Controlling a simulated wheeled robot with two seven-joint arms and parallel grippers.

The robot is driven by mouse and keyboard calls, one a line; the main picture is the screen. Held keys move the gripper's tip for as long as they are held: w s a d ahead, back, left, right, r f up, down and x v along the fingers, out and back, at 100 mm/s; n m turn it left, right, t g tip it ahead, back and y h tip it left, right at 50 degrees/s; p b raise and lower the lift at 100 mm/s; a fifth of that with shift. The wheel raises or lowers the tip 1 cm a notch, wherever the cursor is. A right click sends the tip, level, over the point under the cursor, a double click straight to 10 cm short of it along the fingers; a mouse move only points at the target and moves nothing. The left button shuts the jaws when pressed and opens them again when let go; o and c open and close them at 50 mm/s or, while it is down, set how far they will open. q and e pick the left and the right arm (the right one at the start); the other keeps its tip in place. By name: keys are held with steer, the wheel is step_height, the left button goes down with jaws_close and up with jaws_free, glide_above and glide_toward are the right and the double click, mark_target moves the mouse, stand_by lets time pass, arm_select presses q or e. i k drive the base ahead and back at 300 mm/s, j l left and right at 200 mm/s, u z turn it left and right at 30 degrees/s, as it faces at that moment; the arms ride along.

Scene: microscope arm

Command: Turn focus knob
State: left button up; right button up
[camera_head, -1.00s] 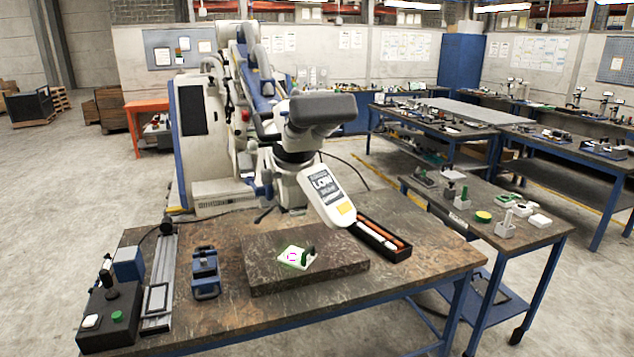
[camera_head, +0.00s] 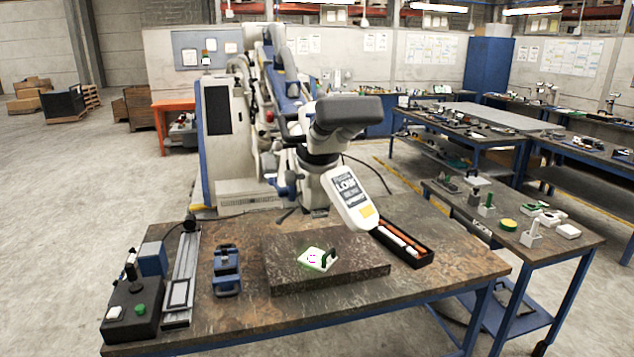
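A microscope (camera_head: 335,150) with a dark eyepiece head hangs over the near workbench on a jointed white and blue arm (camera_head: 285,95). A white tag marked "LOW" (camera_head: 350,198) shows at its lower front. I cannot clearly make out the focus knob; small levers show on the left of the microscope body. Below it, a small green and white piece (camera_head: 317,259) lies on a dark stone slab (camera_head: 350,280). Neither of my grippers is in view.
The workbench (camera_head: 430,270) carries a control box with a joystick (camera_head: 130,312), a rail (camera_head: 182,280), a blue clamp (camera_head: 226,270) and a tool tray (camera_head: 405,243). A side table (camera_head: 580,247) with small parts stands at the right. Open floor lies left.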

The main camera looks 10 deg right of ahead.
mark_target(291, 177)
steer(key=i+j+z, duration=0.1)
steer(key=j, duration=0.2)
steer(key=i+j, duration=0.2)
steer(key=j, duration=0.15)
steer(key=i+j+z, duration=0.15)
steer(key=j, duration=0.2)
steer(key=i+j, duration=0.15)
steer(key=j, duration=0.2)
steer(key=i+j+z, duration=0.15)
steer(key=j, duration=0.2)
steer(key=i+j, duration=0.1)
steer(key=j, duration=0.25)
steer(key=z, duration=0.05)
